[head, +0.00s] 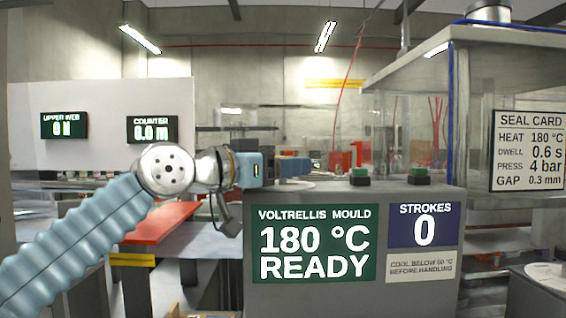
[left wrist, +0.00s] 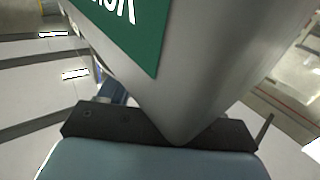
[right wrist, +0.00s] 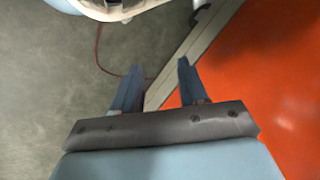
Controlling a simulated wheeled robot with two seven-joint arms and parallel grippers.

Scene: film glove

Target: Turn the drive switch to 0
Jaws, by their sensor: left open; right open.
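I cannot make out a drive switch in any view. My left gripper (head: 297,167) is at the left end of the top of the grey mould cabinet (head: 345,196), its fingers pointing right. In the left wrist view the cabinet's grey corner (left wrist: 195,85) fills the middle and hides most of the fingers. My right gripper (right wrist: 160,68) shows only in the right wrist view. It is open and empty, above an orange surface (right wrist: 265,70) and a grey floor (right wrist: 50,80).
Two green buttons on black bases, a left one (head: 360,173) and a right one (head: 420,173), stand on the cabinet top. A green "180 °C READY" display (head: 314,243) and a STROKES display reading 0 (head: 424,226) face me. A red-topped bench (head: 160,223) is at left.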

